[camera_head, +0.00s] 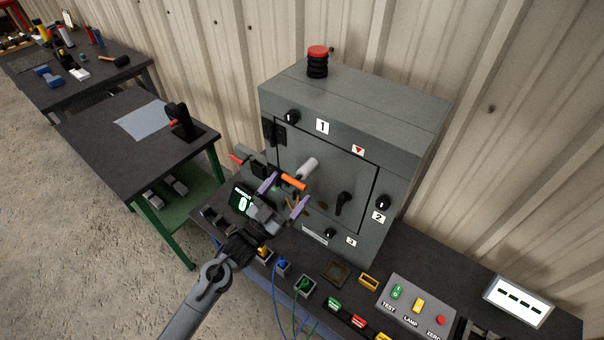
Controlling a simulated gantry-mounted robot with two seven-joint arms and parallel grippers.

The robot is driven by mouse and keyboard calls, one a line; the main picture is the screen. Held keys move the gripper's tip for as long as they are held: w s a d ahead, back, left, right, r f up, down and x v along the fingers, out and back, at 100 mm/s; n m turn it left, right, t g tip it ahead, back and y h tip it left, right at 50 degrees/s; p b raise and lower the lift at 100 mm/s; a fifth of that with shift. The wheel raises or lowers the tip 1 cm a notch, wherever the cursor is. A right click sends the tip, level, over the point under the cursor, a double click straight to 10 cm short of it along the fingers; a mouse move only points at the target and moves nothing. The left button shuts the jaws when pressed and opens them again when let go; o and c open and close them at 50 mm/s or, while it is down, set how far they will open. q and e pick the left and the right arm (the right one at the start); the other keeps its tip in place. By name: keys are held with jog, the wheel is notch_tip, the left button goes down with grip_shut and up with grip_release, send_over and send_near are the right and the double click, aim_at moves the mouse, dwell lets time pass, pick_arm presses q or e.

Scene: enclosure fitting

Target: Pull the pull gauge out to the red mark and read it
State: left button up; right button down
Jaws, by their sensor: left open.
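The grey enclosure (420,130) stands on the dark bench, its door shut. In front of its door is an orange handle (294,182), with a light grey cylinder (308,167) just behind it. A dark box with a lit green readout (241,201) sits left of the handle and looks like part of the pull gauge; its digits are partly hidden. My left gripper (284,195) is open, its purple fingertips near the orange handle, one on each side in the picture. I cannot tell whether they touch it. A red-tipped part (237,158) shows left of the door. My right gripper is not in view.
A red-topped black stack (317,62) is on the enclosure. A button panel (416,307), a white display box (517,301) and several small coloured parts and cables line the bench front. A table with a blue-grey sheet (143,121) stands to the left.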

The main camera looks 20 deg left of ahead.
aim_at(296, 180)
pick_arm(q)
jog(key=x, duration=0.6)
jog(key=shift+w+d+r, duration=0.1)
jog(key=shift+w+r, duration=0.05)
jog(key=shift+w, duration=0.1)
